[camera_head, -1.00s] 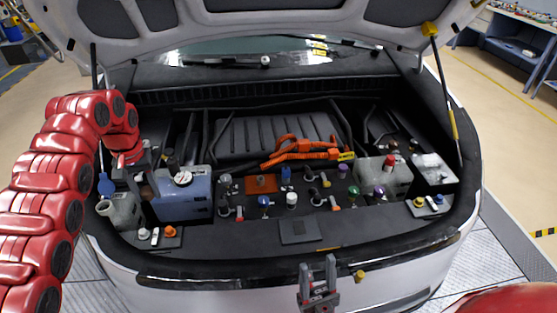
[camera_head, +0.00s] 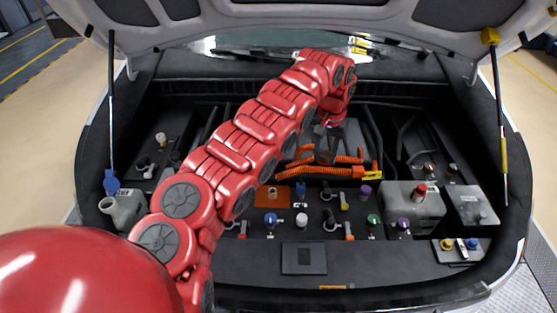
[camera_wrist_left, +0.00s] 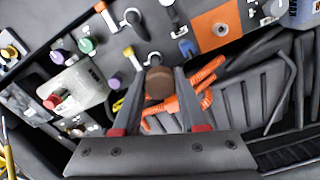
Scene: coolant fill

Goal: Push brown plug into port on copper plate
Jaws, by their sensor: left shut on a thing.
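My left gripper (camera_head: 329,135) is shut on the brown plug (camera_wrist_left: 159,84), a short round piece between the fingertips in the left wrist view. In the head view the plug (camera_head: 323,157) hangs over the orange cables, behind and to the right of the copper plate. The copper plate (camera_wrist_left: 205,35) is an orange-brown square with a grey round port (camera_wrist_left: 221,30) in it. In the head view the plate (camera_head: 262,198) lies just right of my left forearm. Plug and port are clearly apart. My right gripper is out of view.
Orange cables (camera_head: 320,172) run under the gripper. Several coloured caps and levers stand around the plate, including a blue one (camera_head: 300,188) close on its right. A grey reservoir with a red cap (camera_head: 412,207) is at the right. My left arm hides the left-centre of the bay.

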